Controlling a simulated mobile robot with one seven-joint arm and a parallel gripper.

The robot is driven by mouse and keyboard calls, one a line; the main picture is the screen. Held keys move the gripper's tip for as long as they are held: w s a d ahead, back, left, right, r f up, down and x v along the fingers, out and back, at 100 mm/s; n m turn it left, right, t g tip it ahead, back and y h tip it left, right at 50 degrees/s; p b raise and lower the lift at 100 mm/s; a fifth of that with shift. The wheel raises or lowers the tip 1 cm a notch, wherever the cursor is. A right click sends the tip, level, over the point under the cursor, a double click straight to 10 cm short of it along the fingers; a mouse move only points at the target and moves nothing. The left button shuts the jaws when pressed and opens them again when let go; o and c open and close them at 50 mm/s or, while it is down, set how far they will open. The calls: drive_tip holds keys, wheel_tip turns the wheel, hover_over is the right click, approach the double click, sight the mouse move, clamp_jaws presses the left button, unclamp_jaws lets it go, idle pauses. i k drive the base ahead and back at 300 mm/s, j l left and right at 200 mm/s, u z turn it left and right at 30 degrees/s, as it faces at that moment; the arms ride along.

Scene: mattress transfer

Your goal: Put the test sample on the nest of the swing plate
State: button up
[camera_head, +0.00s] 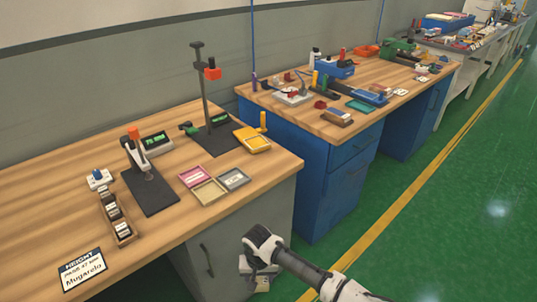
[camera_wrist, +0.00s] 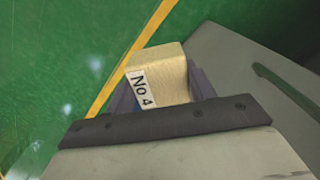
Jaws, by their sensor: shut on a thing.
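My gripper (camera_wrist: 155,95) is shut on a pale yellow block, the test sample (camera_wrist: 158,62), which has a white label reading "No 4". In the head view my gripper (camera_head: 260,278) hangs low in front of the near table, over the floor side and below the tabletop. A yellow plate (camera_head: 251,140) with an upright yellow handle, which looks like the swing plate, lies at the right end of the table beside a tall stand. It has a shallow framed recess, and I see nothing in it. My gripper is well apart from it.
A tall stand (camera_head: 205,95) with a red-orange head and a lever press (camera_head: 140,160) stand on dark bases. Pink (camera_head: 193,176), yellowish (camera_head: 208,193) and grey (camera_head: 234,180) trays lie near the table's front edge. A wooden rack (camera_head: 119,222) and a "HEIGHT" sign (camera_head: 82,268) are at left.

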sight(256, 143)
drive_tip(key=i+l, duration=0.15)
drive_tip(key=l, duration=0.25)
drive_tip(key=i+l, duration=0.15)
drive_tip(key=l, duration=0.3)
drive_tip(key=i+l, duration=0.15)
drive_tip(key=l, duration=0.25)
drive_tip(key=i+l, duration=0.2)
drive_tip(key=l, duration=0.2)
drive_tip(key=i+l+u, duration=0.1)
drive_tip(key=l, duration=0.3)
drive_tip(key=i+l, duration=0.2)
drive_tip(key=l, duration=0.25)
drive_tip(key=i+l, duration=0.1)
drive_tip(key=l, duration=0.3)
drive_tip(key=i+l, duration=0.15)
drive_tip(key=l, duration=0.3)
drive_tip(key=u, duration=1.1)
